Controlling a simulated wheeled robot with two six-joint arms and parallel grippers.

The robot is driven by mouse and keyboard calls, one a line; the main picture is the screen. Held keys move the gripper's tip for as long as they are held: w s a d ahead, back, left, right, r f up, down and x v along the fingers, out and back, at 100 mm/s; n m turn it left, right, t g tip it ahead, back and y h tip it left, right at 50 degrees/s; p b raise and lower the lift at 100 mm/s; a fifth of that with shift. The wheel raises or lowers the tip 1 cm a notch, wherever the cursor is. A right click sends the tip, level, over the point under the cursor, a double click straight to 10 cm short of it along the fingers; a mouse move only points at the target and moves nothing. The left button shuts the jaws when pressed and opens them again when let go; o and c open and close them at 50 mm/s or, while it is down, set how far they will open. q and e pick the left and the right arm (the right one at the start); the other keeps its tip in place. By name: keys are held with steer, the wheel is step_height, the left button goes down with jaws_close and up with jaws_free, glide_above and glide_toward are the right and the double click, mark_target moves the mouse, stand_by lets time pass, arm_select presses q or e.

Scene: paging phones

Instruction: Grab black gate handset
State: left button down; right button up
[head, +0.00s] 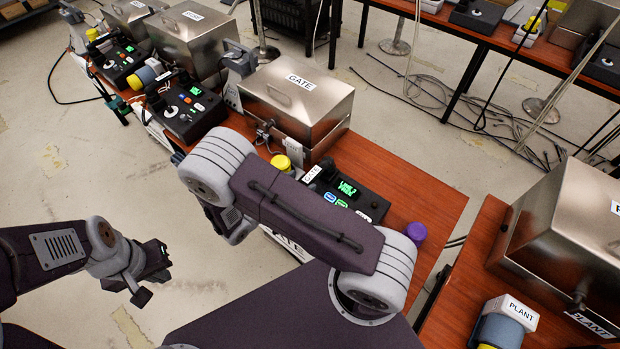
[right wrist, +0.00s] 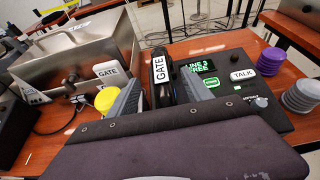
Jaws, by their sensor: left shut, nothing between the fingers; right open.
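The black gate handset (right wrist: 160,72) carries a white GATE label and lies at the left side of a black desk phone (right wrist: 232,72) with a lit green display. In the head view the phone (head: 372,205) shows beyond my right arm, with the handset's GATE label (head: 312,173) at its left end. My right gripper (right wrist: 163,92) is open, one finger on each side of the handset in the right wrist view. I cannot tell whether either finger touches it. In the head view my right arm hides these fingers. My left gripper (head: 150,275) is shut and empty, over the floor at left.
A steel GATE box (head: 297,100) stands behind the phone on the wooden table (head: 440,190). A yellow-topped item (right wrist: 106,99) is left of the gripper, and a purple one (head: 415,232) is right of the phone. Other phones (head: 188,108) stand at left; a PLANT station (head: 515,308) is at right.

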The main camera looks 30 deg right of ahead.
mark_target(310, 177)
steer(key=shift+w+d+f, duration=0.25)
steer(key=shift+w+d, duration=0.1)
steer(key=shift+d, duration=0.1)
steer(key=x, duration=0.3)
steer(key=p+x, duration=0.1)
steer(key=shift+s+d+f, duration=0.15)
steer(key=shift+d+f, duration=0.05)
steer(key=shift+d, duration=0.15)
steer(key=shift+w+d+f, duration=0.15)
steer(key=shift+w, duration=0.05)
steer(key=shift+s, duration=0.15)
steer(key=c, duration=0.6)
jaws_close()
